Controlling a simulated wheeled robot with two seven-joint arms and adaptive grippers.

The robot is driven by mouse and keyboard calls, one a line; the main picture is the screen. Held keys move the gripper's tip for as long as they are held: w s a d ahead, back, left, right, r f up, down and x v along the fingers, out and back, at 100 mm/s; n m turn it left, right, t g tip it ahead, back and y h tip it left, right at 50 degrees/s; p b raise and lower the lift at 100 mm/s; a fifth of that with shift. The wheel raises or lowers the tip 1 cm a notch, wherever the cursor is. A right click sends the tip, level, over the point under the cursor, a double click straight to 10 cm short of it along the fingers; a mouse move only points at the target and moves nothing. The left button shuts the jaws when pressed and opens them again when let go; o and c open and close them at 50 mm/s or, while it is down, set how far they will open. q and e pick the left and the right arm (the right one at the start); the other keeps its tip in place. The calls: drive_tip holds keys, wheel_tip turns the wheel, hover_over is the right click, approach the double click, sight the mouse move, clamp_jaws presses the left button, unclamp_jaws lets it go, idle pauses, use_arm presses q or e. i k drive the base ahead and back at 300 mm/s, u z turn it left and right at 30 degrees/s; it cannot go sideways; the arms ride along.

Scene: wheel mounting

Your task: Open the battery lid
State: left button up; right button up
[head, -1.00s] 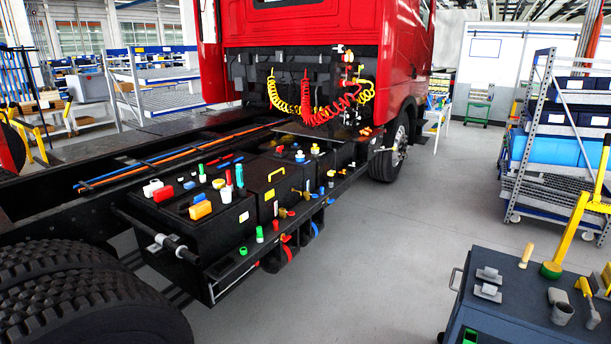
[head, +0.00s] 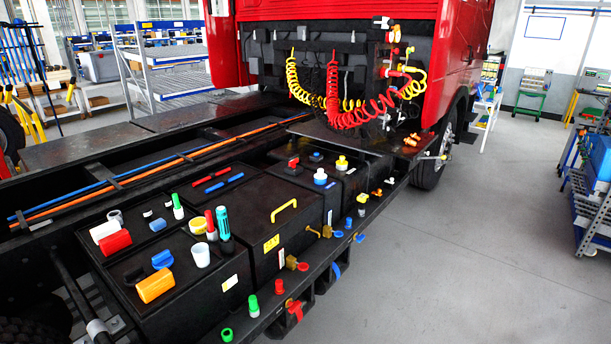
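A black box with a yellow handle (head: 284,210) on its top sits on the truck frame; I take its flat top (head: 258,212) to be the battery lid. The lid looks shut, flush with the box. A yellow warning label (head: 271,244) is on the box's side. Neither of my grippers is in view.
A nearer black box carries loose things, among them an orange block (head: 156,286), a red cylinder (head: 115,242) and a white cup (head: 201,256). Red and yellow coiled hoses (head: 348,100) hang behind the red cab (head: 450,30). The grey floor (head: 450,260) at right is clear.

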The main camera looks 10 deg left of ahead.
sight(267, 212)
drive_tip(key=i, duration=2.1)
drive_tip(key=u, duration=1.3)
